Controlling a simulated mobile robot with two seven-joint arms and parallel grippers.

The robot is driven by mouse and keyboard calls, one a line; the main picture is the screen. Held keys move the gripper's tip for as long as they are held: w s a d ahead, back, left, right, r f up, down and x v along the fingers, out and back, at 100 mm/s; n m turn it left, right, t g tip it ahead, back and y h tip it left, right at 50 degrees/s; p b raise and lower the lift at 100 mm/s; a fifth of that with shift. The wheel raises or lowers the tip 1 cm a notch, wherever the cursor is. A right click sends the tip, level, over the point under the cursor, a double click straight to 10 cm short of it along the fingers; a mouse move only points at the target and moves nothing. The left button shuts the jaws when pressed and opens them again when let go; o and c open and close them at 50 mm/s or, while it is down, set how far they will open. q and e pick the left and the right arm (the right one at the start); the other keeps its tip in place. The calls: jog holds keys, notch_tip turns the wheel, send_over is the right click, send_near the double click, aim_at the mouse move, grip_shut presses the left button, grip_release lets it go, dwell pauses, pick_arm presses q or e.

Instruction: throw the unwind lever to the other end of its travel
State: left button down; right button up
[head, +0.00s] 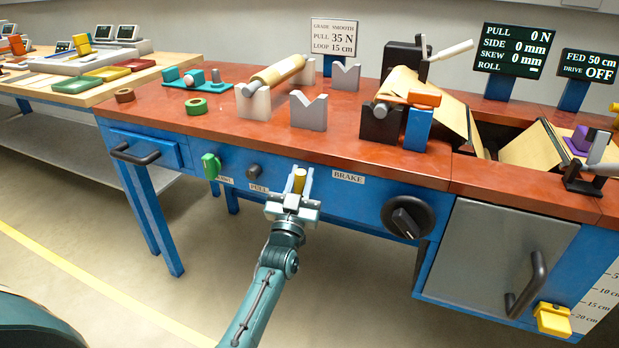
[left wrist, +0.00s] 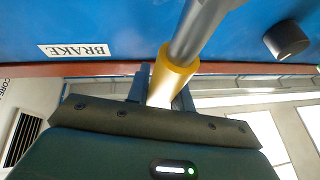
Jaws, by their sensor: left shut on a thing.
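A lever with a yellow grip (head: 300,177) comes out of the blue front panel between the PULL and BRAKE labels. It appears to be the unwind lever; no label naming it shows. In the left wrist view its grey shaft runs to the panel and its yellow part (left wrist: 172,78) lies between my fingers. My left gripper (head: 299,186) is shut on this grip in front of the panel; its fingers (left wrist: 160,96) also show in the left wrist view. The fingers and hand hide part of the grip. My right gripper is not in view.
A dark knob (head: 254,171) and green handle (head: 211,166) are left of the lever. The black brake knob (head: 407,216) and a grey door (head: 505,255) are right. The red worktop (head: 340,142) overhangs above. The floor in front is clear.

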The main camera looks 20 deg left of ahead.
pick_arm(q)
jog(key=shift+a+n+y, duration=0.4)
jog(key=shift+a+n, duration=0.05)
jog(key=shift+n, duration=0.25)
jog(key=shift+a, duration=0.1)
jog(key=c, duration=1.6)
grip_release()
jog(key=o, duration=0.4)
jog(key=shift+c, duration=0.2)
jog(key=shift+s+f, duration=0.1)
